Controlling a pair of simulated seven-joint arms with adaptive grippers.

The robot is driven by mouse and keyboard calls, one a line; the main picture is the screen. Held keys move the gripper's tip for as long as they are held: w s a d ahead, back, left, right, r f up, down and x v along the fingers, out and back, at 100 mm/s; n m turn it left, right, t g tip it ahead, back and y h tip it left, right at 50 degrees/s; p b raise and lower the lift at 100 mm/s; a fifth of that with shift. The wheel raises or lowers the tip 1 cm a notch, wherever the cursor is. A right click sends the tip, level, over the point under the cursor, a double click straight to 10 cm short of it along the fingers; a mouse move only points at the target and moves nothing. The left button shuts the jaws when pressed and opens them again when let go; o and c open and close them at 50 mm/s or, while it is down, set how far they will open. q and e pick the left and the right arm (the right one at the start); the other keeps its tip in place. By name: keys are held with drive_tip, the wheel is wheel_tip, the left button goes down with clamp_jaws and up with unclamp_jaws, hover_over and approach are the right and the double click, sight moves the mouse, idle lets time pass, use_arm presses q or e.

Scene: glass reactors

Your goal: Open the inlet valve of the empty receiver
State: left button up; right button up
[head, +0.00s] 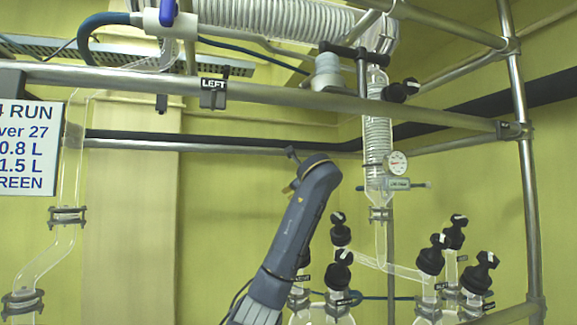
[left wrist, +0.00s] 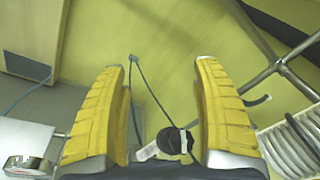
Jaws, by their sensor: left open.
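Black-capped valves stand on glass necks at the lower right of the head view, one group at the left (head: 338,270) and one at the right (head: 430,260). The receivers below are cut off by the lower edge, so which is empty cannot be told. My left gripper (left wrist: 161,66) is open, its yellow fingers wide apart in the left wrist view. A black knob (left wrist: 172,140) on a pale stem shows low between the fingers; contact cannot be told. My right gripper is out of view.
A metal rail (head: 290,97) with a LEFT label (head: 213,84) crosses above my arm. A glass coil column (head: 377,140) with a round gauge (head: 396,163) stands right of it. A white sign (head: 30,148) is at the left. Metal posts (head: 527,180) stand at the right.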

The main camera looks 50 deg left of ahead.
use_arm(q)
drive_tip(key=s+a+r+n, duration=0.1)
drive_tip(key=s+a+r, duration=0.1)
drive_tip(key=r, duration=0.4)
drive_tip(key=shift+s+a+r+n, duration=0.15)
drive_tip(key=shift+s+n, duration=0.25)
drive_tip(key=shift+s, duration=0.15)
